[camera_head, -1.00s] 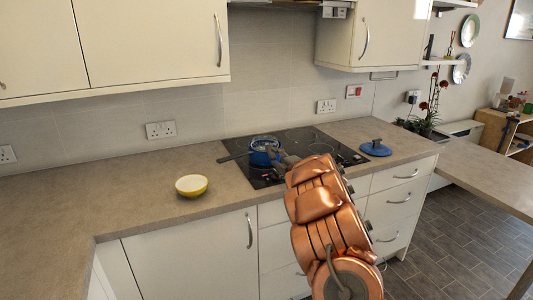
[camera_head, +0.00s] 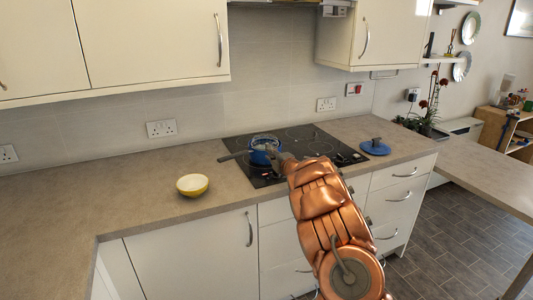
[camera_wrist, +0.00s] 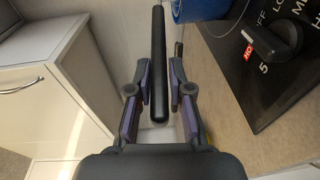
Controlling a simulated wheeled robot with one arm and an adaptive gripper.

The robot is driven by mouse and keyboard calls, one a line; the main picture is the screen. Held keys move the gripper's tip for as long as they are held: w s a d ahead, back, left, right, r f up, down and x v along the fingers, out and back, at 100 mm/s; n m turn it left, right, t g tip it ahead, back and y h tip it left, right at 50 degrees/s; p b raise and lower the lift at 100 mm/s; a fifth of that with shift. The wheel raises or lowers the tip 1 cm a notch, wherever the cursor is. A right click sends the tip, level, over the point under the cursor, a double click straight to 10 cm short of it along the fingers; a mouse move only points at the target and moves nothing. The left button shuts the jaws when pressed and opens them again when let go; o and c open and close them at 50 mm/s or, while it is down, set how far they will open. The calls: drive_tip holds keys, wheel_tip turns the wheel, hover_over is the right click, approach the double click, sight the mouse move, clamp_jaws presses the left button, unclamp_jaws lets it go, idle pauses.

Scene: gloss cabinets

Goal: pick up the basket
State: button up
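A blue pot (camera_head: 259,157) stands on the left part of the black hob, with what looks like a wire basket (camera_head: 264,141) in its top. A dark handle (camera_head: 234,156) sticks out to the left. My gripper (camera_head: 277,156) is beside the pot in the head view and partly hidden by my arm. In the wrist view my gripper (camera_wrist: 159,92) is open. A long black handle (camera_wrist: 158,45) runs between its fingers, with gaps at the sides. The blue pot's side (camera_wrist: 197,9) shows at the top. The basket itself is not clear there.
Wall cabinets (camera_head: 150,42) hang above. The left worktop (camera_head: 90,195) is clear.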

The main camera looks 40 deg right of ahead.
clamp_jaws()
drive_tip(key=shift+r, duration=0.15)
wheel_tip(320, 180, up, 10)
drive_tip(key=shift+f+b, duration=0.15)
drive_tip(key=shift+b, duration=0.55)
wheel_tip(320, 180, up, 7)
drive_tip(key=p, duration=0.5)
idle(1.5)
